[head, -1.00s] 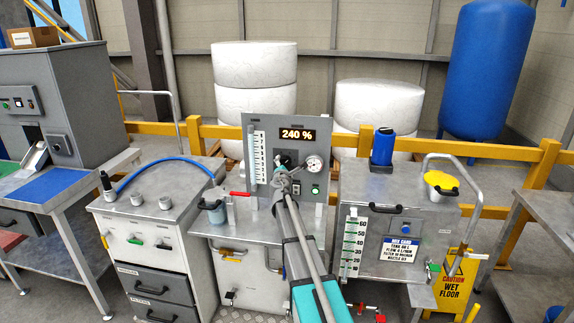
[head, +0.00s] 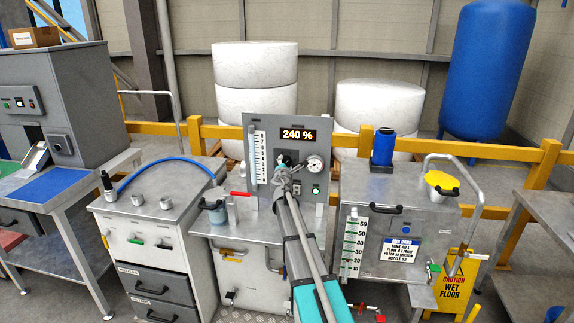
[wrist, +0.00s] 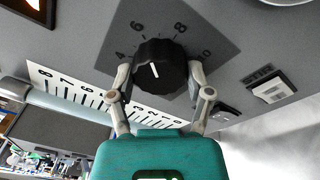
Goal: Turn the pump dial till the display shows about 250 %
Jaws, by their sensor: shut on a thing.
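The pump dial is a black ribbed knob (wrist: 160,67) with a white pointer line, on a dark square plate with printed numbers in the wrist view. My gripper (wrist: 160,84) has its two fingers on either side of the knob and is shut on it. In the head view my gripper (head: 285,172) reaches the grey panel (head: 262,125) and mostly hides the dial. The display (head: 298,135) above it reads 240 %.
A round gauge (head: 315,163) sits right of the dial, with a green button (head: 315,189) below it. A white level scale (head: 259,157) stands at the left of the panel. A white switch (wrist: 272,90) is near my right finger in the wrist view.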

